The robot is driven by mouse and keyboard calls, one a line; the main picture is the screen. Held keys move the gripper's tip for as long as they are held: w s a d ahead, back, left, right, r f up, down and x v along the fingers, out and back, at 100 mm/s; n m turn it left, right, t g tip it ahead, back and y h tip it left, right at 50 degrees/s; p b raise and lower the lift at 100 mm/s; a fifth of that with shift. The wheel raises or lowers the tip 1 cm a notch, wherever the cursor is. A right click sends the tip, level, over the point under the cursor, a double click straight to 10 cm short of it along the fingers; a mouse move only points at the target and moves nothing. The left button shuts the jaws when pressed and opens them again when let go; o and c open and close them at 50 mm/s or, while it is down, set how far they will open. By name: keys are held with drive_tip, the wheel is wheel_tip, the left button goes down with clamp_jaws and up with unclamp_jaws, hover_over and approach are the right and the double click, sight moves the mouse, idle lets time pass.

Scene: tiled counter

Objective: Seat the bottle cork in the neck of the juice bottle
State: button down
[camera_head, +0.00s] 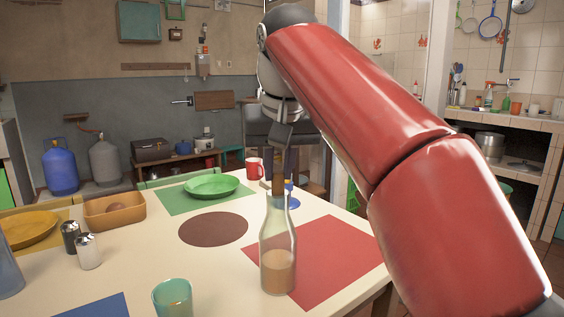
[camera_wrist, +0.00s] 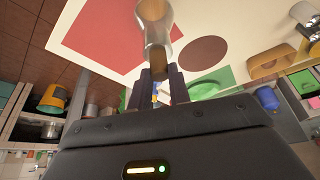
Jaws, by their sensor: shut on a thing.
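The juice bottle (camera_head: 277,248) stands upright on the table, clear glass with tan juice in its lower part. My gripper (camera_head: 278,190) points down over the bottle's neck, with its fingertips at the mouth. In the wrist view, the bottle (camera_wrist: 153,22) lies straight beyond the fingers, in line with the gap between them (camera_wrist: 160,84).
A teal glass (camera_head: 172,297) stands in front, left of the bottle. A red mat (camera_head: 335,258) lies under and right of it, a brown round mat (camera_head: 213,229) to the left. A red mug (camera_head: 254,168), green plate (camera_head: 212,186) and shakers (camera_head: 88,252) stand farther off.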

sight(279, 172)
drive_tip(key=c, duration=1.2)
unclamp_jaws()
drive_tip(key=shift+c, duration=0.2)
wheel_tip(279, 172, up, 2)
drive_tip(key=shift+r+p, duration=0.2)
drive_tip(key=shift+p, duration=0.65)
wheel_tip(279, 172, up, 2)
drive_tip(key=shift+w+r, duration=0.1)
drive_tip(key=shift+r, duration=0.1)
drive_tip(key=shift+w+d+r, duration=0.1)
drive_tip(key=shift+d+r, duration=0.05)
drive_tip(key=shift+r, duration=0.45)
drive_tip(key=shift+s+a+r, duration=0.2)
drive_tip(key=shift+r, duration=0.25)
